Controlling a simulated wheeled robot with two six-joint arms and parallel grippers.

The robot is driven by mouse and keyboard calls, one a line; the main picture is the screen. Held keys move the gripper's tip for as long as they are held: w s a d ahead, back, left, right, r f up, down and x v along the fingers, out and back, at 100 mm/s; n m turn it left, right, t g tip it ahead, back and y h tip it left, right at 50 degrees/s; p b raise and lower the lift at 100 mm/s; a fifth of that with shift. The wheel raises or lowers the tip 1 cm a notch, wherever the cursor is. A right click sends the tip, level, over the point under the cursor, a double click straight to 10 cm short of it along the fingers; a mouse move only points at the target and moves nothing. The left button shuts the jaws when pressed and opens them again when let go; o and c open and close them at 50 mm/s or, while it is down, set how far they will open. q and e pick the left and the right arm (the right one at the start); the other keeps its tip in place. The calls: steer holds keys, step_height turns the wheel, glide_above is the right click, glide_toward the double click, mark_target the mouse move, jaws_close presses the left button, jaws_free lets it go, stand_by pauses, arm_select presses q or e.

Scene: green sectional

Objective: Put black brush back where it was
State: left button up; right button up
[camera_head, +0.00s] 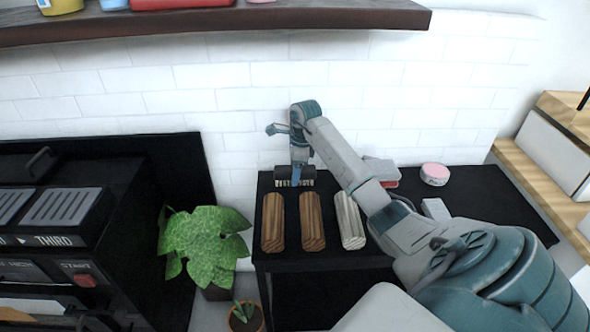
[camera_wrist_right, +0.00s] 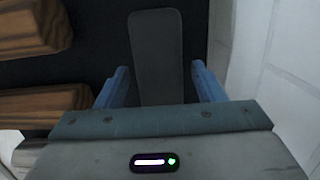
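The black brush (camera_head: 283,173) is at the back left of the black table (camera_head: 460,196), with its pale bristles facing down in the head view. My right gripper (camera_head: 297,165) reaches down over it from above. In the right wrist view the dark, flat back of the brush (camera_wrist_right: 157,50) lies between the two blue fingers of the gripper (camera_wrist_right: 161,72). A gap shows on each side, so the gripper looks open and not closed on it. Part of the brush is hidden behind the gripper. My left gripper is not in view.
Two brown wooden blocks (camera_head: 273,222) (camera_head: 312,222) and a pale one (camera_head: 349,220) lie in front of the brush. A pink-topped round tin (camera_head: 434,174) stands to the right. A plant (camera_head: 204,240) is left of the table; a shelf (camera_head: 200,22) hangs above.

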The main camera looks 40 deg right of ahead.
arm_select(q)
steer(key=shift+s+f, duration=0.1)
arm_select(e)
steer(key=r, duration=0.3)
steer(key=shift+s+d+r, duration=0.1)
steer(key=shift+d, duration=0.1)
steer(key=r, duration=0.5)
steer(key=shift+s+d, duration=0.25)
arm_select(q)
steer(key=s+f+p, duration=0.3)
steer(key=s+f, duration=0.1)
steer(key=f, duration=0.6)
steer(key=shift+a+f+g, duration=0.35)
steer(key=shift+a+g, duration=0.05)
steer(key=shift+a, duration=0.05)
arm_select(e)
steer(key=r, duration=0.4)
steer(key=shift+s+d, duration=0.2)
steer(key=shift+f, duration=0.1)
